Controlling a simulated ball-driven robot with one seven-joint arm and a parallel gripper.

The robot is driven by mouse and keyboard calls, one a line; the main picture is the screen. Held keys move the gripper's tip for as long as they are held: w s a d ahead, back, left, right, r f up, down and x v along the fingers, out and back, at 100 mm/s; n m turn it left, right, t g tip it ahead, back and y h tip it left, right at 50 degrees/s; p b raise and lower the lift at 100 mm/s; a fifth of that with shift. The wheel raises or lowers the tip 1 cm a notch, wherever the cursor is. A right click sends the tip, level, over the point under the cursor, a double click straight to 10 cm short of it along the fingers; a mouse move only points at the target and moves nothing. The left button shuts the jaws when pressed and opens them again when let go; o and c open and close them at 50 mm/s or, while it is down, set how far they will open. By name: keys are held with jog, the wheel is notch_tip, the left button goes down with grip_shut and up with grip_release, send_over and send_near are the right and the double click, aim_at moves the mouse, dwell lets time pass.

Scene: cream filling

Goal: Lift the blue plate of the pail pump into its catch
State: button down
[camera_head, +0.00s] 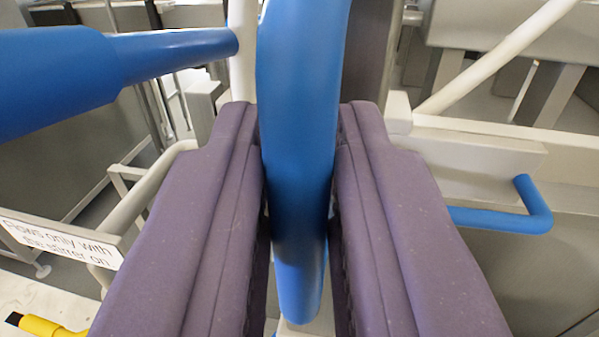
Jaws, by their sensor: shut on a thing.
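My gripper (298,215) has two purple-grey fingers that point away from the camera. They are shut on a thick blue bar (302,90), one finger on each side of it. The bar runs from the top edge of the view down between the fingers and ends in a rounded tip below. I cannot tell whether this bar is part of the blue plate of the pail pump. The catch cannot be made out.
A large blue handle (60,75) reaches in from the left, close to the held bar. A smaller bent blue bar (535,205) is at right. A sign (60,238), partly readable, and a yellow part (45,326) are at lower left. Pale rails surround the gripper.

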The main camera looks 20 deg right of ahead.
aim_at(299, 81)
jog(key=shift+r, duration=1.5)
jog(key=shift+w, duration=0.1)
jog(key=c, duration=1.3)
grip_release()
jog(key=shift+o, duration=0.4)
jog(key=shift+f, duration=0.1)
jog(key=p+v, duration=0.2)
jog(key=v, duration=0.6)
